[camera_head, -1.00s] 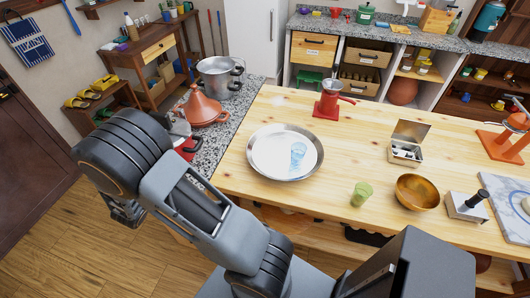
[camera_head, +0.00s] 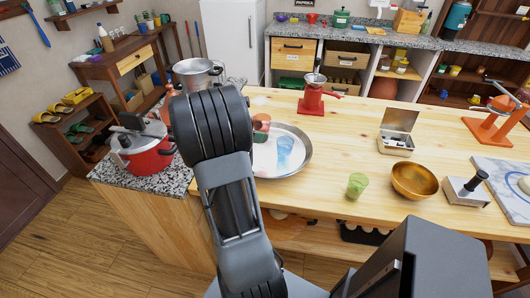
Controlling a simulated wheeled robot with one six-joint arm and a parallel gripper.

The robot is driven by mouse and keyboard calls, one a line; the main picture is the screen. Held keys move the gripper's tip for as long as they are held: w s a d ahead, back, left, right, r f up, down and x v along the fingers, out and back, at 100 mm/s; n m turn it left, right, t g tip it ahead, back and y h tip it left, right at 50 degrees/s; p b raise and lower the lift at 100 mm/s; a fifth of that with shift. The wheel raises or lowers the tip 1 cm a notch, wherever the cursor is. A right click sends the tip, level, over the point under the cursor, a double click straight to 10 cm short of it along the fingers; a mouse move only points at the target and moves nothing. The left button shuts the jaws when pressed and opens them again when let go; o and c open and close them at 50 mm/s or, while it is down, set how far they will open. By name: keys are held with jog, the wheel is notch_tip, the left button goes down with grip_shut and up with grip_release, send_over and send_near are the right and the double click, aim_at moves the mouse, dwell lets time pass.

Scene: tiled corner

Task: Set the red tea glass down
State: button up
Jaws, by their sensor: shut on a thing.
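The red tea glass (camera_head: 262,124) shows just right of my arm, at the left part of the round metal tray (camera_head: 292,166). My arm hides part of it and most of my gripper. My gripper is shut on the red tea glass; the fingers are hard to make out. I cannot tell whether the glass touches the tray or is above it. A blue glass (camera_head: 285,149) stands on the tray, close to the right of the red one. A green glass (camera_head: 357,185) stands on the wooden table (camera_head: 345,135), right of the tray.
A red grinder (camera_head: 312,98) stands behind the tray. A metal tin with its lid up (camera_head: 396,143), a wooden bowl (camera_head: 414,181) and a tamper on its block (camera_head: 466,190) are to the right. A red pot (camera_head: 149,158) sits on the stone counter at left. Table between grinder and tin is clear.

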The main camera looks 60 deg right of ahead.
jog(key=shift+f, duration=4.15)
jog(key=shift+f, duration=0.1)
jog(key=o, duration=1)
jog(key=shift+c, duration=0.2)
jog(key=shift+w+r, duration=0.1)
jog(key=shift+r, duration=0.1)
jog(key=v, duration=1.2)
jog(key=s+a+r+m+t+y, duration=0.1)
jog(key=a+m+t+y, duration=0.3)
jog(key=a, duration=1.1)
jog(key=s+a+r+m+t+y, duration=0.1)
jog(key=s+a+m+t+y, duration=0.1)
jog(key=a+m+t+y, duration=0.3)
jog(key=a+t, duration=0.4)
jog(key=a, duration=0.5)
jog(key=shift+a+b, duration=0.3)
jog(key=shift+a, duration=0.1)
